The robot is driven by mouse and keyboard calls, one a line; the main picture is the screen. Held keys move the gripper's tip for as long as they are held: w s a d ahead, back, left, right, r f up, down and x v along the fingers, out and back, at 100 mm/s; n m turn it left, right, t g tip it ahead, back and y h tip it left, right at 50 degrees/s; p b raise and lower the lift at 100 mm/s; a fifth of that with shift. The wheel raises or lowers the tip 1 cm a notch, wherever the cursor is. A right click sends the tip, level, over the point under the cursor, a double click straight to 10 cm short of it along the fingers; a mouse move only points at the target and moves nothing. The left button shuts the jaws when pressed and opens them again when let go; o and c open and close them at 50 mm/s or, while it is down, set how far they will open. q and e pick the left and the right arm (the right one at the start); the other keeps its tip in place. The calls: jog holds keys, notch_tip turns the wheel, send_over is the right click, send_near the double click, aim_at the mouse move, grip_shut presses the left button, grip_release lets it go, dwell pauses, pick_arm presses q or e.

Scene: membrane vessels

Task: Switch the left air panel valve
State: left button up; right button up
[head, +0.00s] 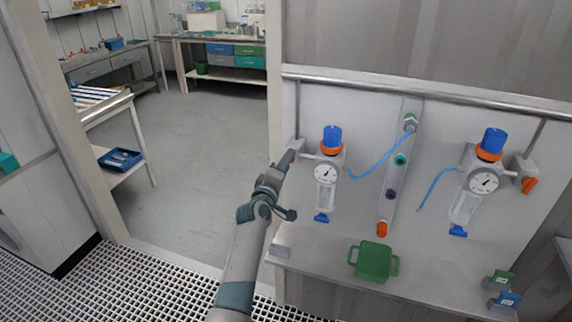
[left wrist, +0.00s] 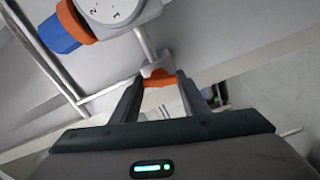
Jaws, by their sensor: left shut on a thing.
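The left air panel valve sits on the pipe at the left side of the left regulator (head: 326,172), which has a blue knob, an orange ring and a round gauge. In the head view my left gripper (head: 292,153) is at this valve and hides most of it. In the left wrist view the valve's orange handle (left wrist: 157,82) lies between the two fingertips of my left gripper (left wrist: 161,77), which is shut on it. The grey valve body (left wrist: 156,70) shows just beyond. My right gripper is not in view.
A right regulator (head: 484,181) has its own valve with an orange handle (head: 529,186). Blue hoses and a strip of coloured ports are between the regulators. A green container (head: 374,261) stands on the ledge (head: 325,262) below. A rail (head: 400,89) runs above.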

pick_arm(q)
jog(key=o, duration=1.1)
jog(key=shift+c, duration=0.2)
jog(key=shift+s, duration=0.15)
jog(key=p+v, duration=0.7)
jog(key=v, duration=1)
